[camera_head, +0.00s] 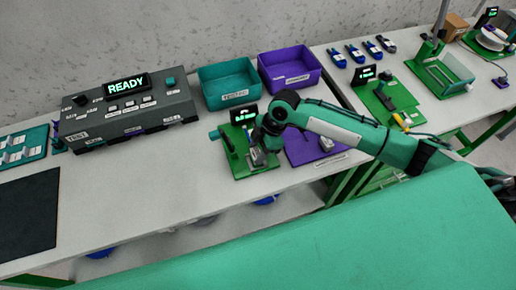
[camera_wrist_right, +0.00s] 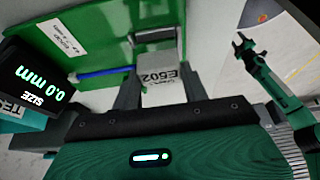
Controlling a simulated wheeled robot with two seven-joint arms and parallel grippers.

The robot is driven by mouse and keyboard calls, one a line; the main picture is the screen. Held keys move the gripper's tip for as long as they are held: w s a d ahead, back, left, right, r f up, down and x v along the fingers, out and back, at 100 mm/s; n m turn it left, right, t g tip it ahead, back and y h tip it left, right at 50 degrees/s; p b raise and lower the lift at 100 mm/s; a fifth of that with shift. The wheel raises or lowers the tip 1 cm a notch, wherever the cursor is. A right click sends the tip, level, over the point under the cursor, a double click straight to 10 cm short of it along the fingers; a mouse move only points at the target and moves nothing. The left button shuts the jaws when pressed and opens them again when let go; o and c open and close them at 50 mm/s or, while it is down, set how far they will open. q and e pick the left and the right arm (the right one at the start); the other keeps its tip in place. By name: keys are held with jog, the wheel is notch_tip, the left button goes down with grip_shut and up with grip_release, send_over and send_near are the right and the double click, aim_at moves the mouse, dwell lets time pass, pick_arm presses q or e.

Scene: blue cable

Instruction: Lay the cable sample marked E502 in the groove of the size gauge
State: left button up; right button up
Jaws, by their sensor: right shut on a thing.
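The cable sample marked E502 (camera_wrist_right: 166,78) has a pale grey label block and shows between the fingers of my right gripper (camera_wrist_right: 160,93). A blue cable piece (camera_wrist_right: 105,71) sticks out to its left over the green plate. My right gripper, also in the head view (camera_head: 258,158), is shut on the sample. The size gauge (camera_head: 237,166) has a green base and a dark display (camera_wrist_right: 35,75) reading 0.0 mm. The gripper is over the gauge; its groove is largely hidden. A small green jointed arm (camera_wrist_right: 268,80), apparently my left, shows in the wrist view; its jaw state is unclear.
A teal bin (camera_head: 228,88) and a purple bin (camera_head: 290,70) stand behind the gauge. A purple plate (camera_head: 300,151) lies to its right. A grey READY console (camera_head: 128,117) stands at the left. White table is clear in front of the console.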

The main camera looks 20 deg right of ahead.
jog(key=shift+f+b, duration=0.35)
jog(key=shift+f, duration=0.75)
dwell(0.4)
jog(key=o, duration=1.1)
jog(key=shift+r, duration=0.15)
notch_tip(320, 180, up, 8)
jog(key=p, duration=0.7)
jog(key=shift+p, duration=0.35)
jog(key=shift+a, duration=0.1)
